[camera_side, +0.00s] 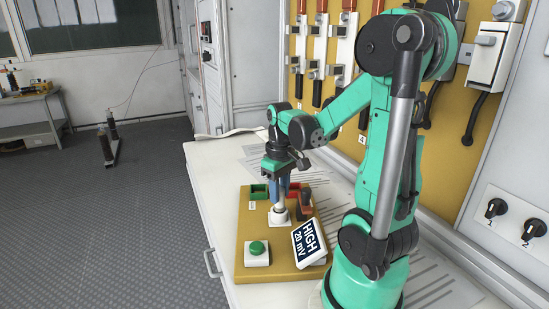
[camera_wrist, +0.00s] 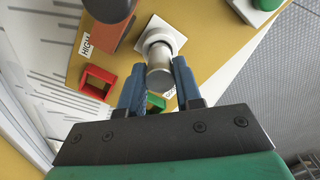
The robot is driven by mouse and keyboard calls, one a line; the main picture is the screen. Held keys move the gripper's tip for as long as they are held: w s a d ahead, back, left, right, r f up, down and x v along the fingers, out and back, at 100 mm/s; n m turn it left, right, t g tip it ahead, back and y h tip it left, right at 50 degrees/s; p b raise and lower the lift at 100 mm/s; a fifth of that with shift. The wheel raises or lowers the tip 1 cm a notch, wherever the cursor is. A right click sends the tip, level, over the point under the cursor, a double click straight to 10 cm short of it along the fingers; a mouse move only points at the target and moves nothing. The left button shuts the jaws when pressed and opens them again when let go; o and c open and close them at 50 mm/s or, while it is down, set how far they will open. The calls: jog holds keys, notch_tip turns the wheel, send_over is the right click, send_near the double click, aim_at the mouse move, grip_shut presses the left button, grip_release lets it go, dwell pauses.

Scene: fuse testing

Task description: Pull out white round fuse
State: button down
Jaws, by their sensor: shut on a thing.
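The white round fuse (camera_side: 279,207) stands upright at the white square socket (camera_side: 272,217) on the yellow board (camera_side: 242,232). In the wrist view the fuse (camera_wrist: 159,72) is a pale cylinder with a grey end, in line with the white socket (camera_wrist: 178,40). My gripper (camera_side: 280,197) is above the socket, pointing down, with its blue fingers around the upper part of the fuse. In the wrist view my gripper (camera_wrist: 159,75) has one finger on each side of the fuse, shut on it. I cannot tell how deep the fuse sits in the socket.
A lever with a black knob (camera_side: 306,194) stands close right of the fuse. A green tray (camera_side: 259,192) and a red tray (camera_wrist: 97,82) lie behind it. A green button (camera_side: 257,247) and a tilted display (camera_side: 309,243) reading "HIGH 20 mV" are in front.

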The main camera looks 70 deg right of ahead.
jog(key=shift+r, duration=1.7)
